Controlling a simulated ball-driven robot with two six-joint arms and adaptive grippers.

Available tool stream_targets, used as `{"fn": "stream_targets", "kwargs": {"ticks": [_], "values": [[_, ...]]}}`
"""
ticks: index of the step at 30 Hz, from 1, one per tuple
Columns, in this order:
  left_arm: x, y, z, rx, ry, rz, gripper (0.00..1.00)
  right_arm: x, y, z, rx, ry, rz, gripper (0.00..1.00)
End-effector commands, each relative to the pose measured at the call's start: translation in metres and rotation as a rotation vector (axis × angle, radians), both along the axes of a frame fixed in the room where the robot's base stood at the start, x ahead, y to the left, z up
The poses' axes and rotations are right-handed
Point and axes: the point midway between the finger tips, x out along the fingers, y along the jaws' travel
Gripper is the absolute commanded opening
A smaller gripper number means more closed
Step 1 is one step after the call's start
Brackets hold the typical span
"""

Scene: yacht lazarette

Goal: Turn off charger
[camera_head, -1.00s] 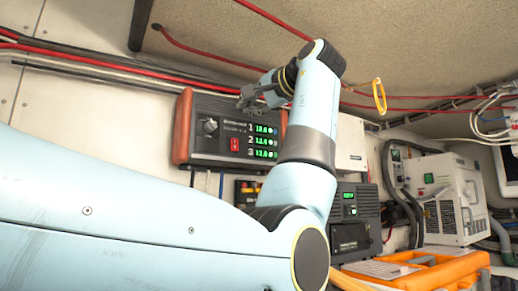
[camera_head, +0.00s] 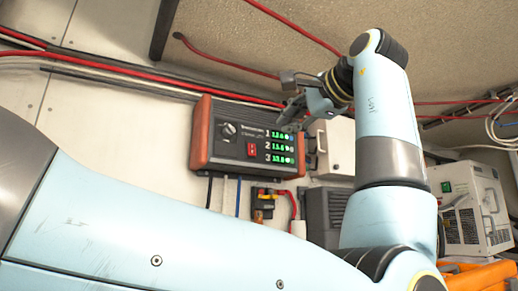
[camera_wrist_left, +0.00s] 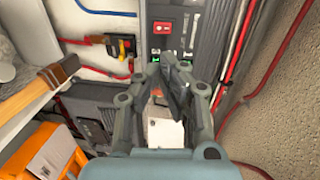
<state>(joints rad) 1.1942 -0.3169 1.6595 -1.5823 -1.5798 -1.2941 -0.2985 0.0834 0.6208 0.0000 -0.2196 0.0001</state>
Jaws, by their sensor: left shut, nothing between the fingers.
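The charger (camera_head: 228,112) is a dark box with orange-brown end panels on the wall. Its face has a round knob, a red rocker switch (camera_head: 252,149) and three lit green readouts. The switch also shows near the top of the left wrist view (camera_wrist_left: 162,28). I cannot tell its position. My left gripper (camera_head: 290,114) is shut and empty, at the charger's upper right corner, covering part of its right end. In the left wrist view its fingers (camera_wrist_left: 178,76) point up toward the charger, below the switch and near the green readouts. Contact cannot be told. My right gripper is out of view.
Red cables (camera_head: 112,73) run along the wall above the charger. A white box (camera_head: 334,150) is to its right, behind my left forearm. A yellow-and-black connector (camera_head: 265,200) with red cable hangs below. An orange case (camera_head: 482,277) is at lower right.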

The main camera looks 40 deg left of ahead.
Motion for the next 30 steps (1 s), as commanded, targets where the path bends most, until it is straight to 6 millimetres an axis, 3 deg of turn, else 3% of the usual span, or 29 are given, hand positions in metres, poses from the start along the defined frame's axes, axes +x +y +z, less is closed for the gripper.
{"fn": "stream_targets", "kwargs": {"ticks": [5, 21, 30], "values": [[0.004, 0.015, -0.001, 0.001, 0.001, 0.004, 0.0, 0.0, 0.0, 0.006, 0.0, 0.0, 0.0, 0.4], [0.032, 0.115, -0.012, 0.003, 0.002, 0.004, 0.0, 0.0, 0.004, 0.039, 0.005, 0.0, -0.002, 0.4], [0.038, 0.133, -0.017, 0.0, 0.0, 0.001, 0.0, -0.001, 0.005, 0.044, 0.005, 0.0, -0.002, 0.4]]}}
